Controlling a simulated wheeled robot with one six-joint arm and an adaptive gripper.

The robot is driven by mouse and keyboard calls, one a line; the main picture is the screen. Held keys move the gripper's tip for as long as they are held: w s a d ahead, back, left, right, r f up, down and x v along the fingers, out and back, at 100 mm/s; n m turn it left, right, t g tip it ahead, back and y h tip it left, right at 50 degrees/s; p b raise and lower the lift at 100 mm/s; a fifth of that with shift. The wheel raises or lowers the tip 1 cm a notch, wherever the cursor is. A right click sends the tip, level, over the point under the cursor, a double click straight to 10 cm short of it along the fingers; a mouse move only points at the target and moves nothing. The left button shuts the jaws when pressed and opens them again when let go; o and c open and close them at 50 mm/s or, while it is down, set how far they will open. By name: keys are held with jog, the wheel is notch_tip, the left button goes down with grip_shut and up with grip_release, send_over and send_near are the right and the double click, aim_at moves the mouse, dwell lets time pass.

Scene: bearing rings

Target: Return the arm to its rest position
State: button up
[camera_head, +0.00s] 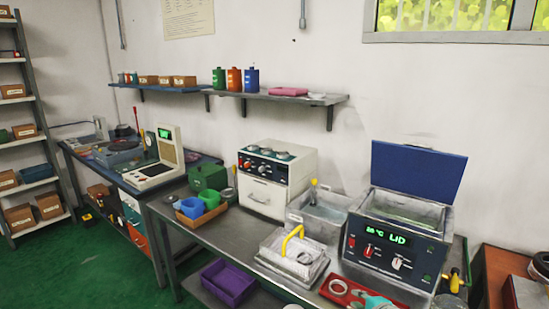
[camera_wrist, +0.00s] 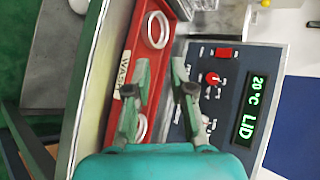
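My gripper (camera_wrist: 160,90) is open and appears empty in the wrist view, over the red tray labelled "WASH" (camera_wrist: 125,62). One metal ring (camera_wrist: 157,30) lies at the tray's upper end. A second ring (camera_wrist: 140,128) is partly hidden behind a finger. In the head view my teal gripper (camera_head: 378,302) is at the bottom edge, beside the red tray (camera_head: 356,297), with its fingers largely cut off or unclear. One ring (camera_head: 338,287) shows in that tray.
The bath unit (camera_head: 395,248) stands just behind my gripper with its blue lid (camera_head: 418,172) raised; its display reads "20 °C LID". A wire basket with a yellow handle (camera_head: 293,240) holds a ring, left of it.

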jog(key=s+a+f+n+t+h, duration=0.15)
jog(key=s+f+n, duration=0.35)
jog(key=s, duration=1)
jog(key=s+a+f+n+h, duration=0.1)
jog(key=s+a+f+n, duration=0.15)
jog(key=s+f, duration=0.95)
jog(key=s+r+n, duration=0.3)
jog(key=s+r, duration=0.3)
jog(key=s, duration=0.3)
jog(key=s+a+r+n+t, duration=0.1)
jog(key=s+r+n, duration=0.2)
jog(key=s+r, duration=0.3)
jog(key=s+r+n+t, duration=0.1)
jog(key=s+r+n, duration=0.2)
jog(key=s, duration=1)
notch_tip(320, 180, up, 3)
jog(key=shift+s+a+f+n, duration=0.1)
jog(key=shift+s+a+n, duration=0.25)
jog(key=shift+s, duration=0.05)
jog(key=shift+s+r, duration=0.25)
jog(key=shift+r, duration=0.1)
grip_shut()
jog(key=shift+w, duration=0.1)
